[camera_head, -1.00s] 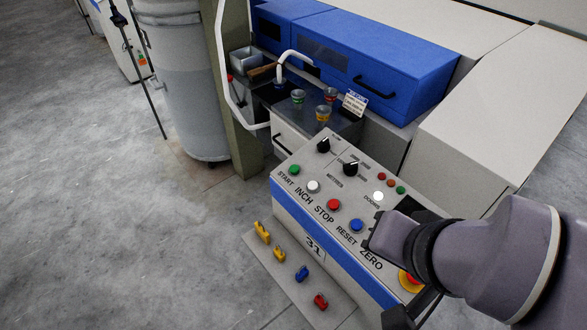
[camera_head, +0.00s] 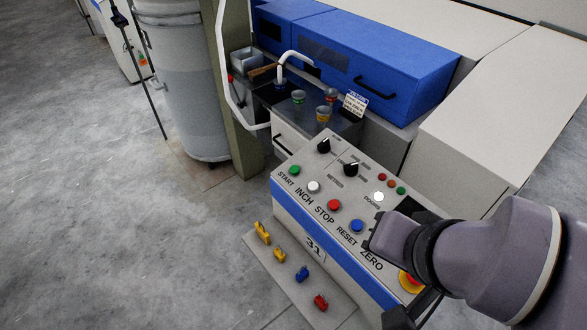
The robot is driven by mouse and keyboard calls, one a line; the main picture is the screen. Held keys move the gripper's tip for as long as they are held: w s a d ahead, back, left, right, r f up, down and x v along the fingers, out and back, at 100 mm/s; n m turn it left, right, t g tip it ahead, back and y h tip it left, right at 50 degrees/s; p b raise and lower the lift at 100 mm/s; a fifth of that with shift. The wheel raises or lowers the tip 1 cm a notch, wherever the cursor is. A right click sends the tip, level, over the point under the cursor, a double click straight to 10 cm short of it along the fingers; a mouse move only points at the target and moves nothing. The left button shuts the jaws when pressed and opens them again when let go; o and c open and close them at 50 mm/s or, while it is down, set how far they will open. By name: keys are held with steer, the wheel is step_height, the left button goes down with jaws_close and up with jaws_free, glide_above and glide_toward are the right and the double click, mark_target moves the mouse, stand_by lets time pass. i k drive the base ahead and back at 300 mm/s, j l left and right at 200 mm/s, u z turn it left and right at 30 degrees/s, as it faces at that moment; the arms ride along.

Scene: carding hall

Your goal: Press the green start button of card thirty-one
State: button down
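The control panel of card 31 (camera_head: 330,182) stands in the middle right, with the number plate "31" (camera_head: 314,247) on its front. The green button marked START (camera_head: 295,170) is at the panel's left end. To its right along the row are a white INCH button (camera_head: 314,187), a red STOP button (camera_head: 334,205) and a blue RESET button (camera_head: 357,225). My gripper (camera_head: 372,237) is over the panel's right part, near ZERO, well away from the green button. Its fingers are dark and mostly hidden by the arm, so their opening does not show.
A red and yellow emergency button (camera_head: 410,283) sits partly behind my arm. Colored clips lie on a ledge (camera_head: 345,309) below the panel. A post (camera_head: 232,100) and grey can (camera_head: 180,80) are left; floor in front is clear.

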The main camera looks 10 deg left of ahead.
mark_target(295, 170)
steer(key=i+j+z, duration=0.1)
steer(key=j, duration=0.65)
steer(key=i+j+z, duration=0.15)
steer(key=j, duration=0.6)
steer(key=i+j+z, duration=0.1)
steer(key=j, duration=0.7)
